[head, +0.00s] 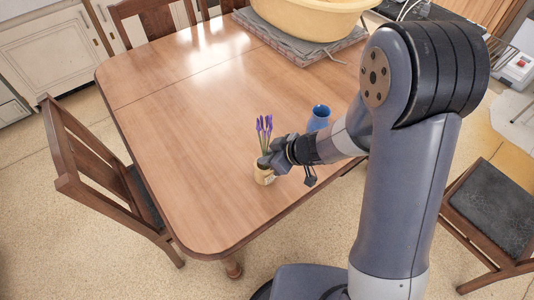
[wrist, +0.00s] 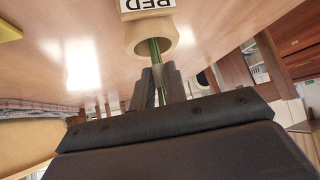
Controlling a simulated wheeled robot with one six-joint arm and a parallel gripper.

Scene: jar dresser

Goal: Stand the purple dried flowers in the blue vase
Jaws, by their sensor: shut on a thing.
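The purple dried flowers (head: 264,126) stand upright in a small cream pot (head: 263,174) on the table. My gripper (head: 272,158) is at the pot's rim and is shut on the green stems. In the wrist view, the stems (wrist: 157,50) run from the pot's mouth to between the fingers of my gripper (wrist: 158,82). The cream pot (wrist: 154,34) carries a white label reading "RED" there. The blue vase (head: 319,117) stands on the table to the right of the pot, behind my forearm, which hides its lower part.
The wooden table (head: 180,130) is clear to the left of the pot. A large yellow basin (head: 310,18) rests on a folded grey cloth (head: 290,48) at the back. Wooden chairs stand at the left (head: 95,170) and right (head: 495,215).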

